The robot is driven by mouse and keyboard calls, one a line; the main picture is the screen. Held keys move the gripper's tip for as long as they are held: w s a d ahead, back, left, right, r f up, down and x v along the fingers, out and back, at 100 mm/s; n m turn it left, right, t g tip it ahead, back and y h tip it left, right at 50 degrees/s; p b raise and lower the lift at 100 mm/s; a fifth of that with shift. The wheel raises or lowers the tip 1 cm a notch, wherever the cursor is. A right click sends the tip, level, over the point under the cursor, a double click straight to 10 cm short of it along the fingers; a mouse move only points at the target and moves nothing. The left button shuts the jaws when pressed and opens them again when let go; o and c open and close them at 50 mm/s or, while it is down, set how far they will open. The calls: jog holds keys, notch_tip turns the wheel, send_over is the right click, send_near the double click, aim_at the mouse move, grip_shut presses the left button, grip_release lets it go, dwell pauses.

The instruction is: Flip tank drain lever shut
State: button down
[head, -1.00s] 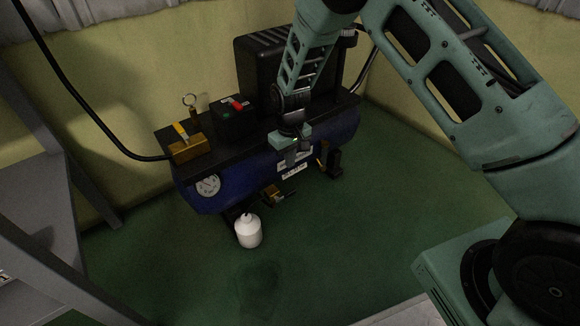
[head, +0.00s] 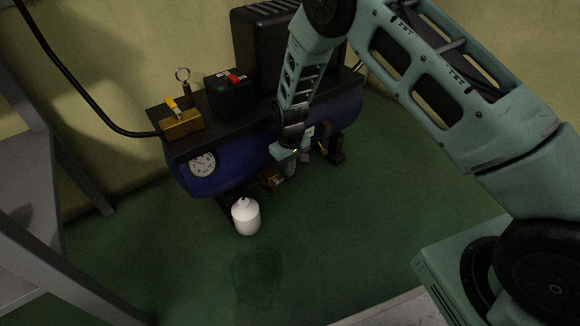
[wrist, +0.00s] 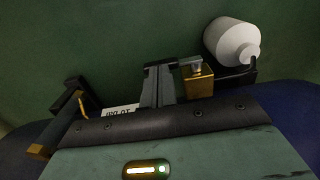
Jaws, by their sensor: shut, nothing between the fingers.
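A brass drain fitting (head: 270,181) sits low under the front of the blue tank (head: 232,160), partly hidden beside my gripper. In the wrist view the brass block (wrist: 199,84) has a silver bolt on top and lies just right of my fingers. I cannot clearly make out its lever or position. My gripper (head: 304,156) is low in front of the tank, pointing down; its fingers also show in the wrist view (wrist: 158,82). They are shut and empty, close to the brass block; contact cannot be told.
A white bottle (head: 246,217) stands on the green floor near the fitting. A black foot (head: 334,150) stands right of my gripper. A brass valve with a yellow lever (head: 181,123) is on the tank top.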

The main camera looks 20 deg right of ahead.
aim_at(296, 174)
jog(key=shift+d+y, duration=0.2)
jog(key=shift+y, duration=0.1)
jog(key=shift+d+f+p, duration=0.1)
jog(key=shift+f+p, duration=0.05)
jog(key=shift+p, duration=0.15)
jog(key=y, duration=0.1)
jog(key=f+g+y, duration=0.1)
jog(key=y, duration=0.1)
jog(key=shift+w+d+f+p, duration=0.2)
jog(key=shift+d+f+p, duration=0.05)
jog(key=shift+d+p, duration=0.1)
jog(key=f+y, duration=0.1)
jog(key=g+y+b, duration=0.1)
jog(key=shift+d+f+y, duration=0.15)
jog(key=shift+f+y, duration=0.15)
jog(key=shift+f, duration=0.05)
jog(key=y, duration=0.1)
jog(key=f+g+y+b, duration=0.1)
jog(key=shift+f+y, duration=0.3)
jog(key=shift+y, duration=0.1)
jog(key=shift+s+a+f, duration=0.1)
jog(key=shift+a+f, duration=0.2)
jog(key=shift+f, duration=0.3)
jog(key=shift+a+f, duration=0.25)
jog(key=shift+f, duration=0.35)
jog(key=shift+r, duration=0.1)
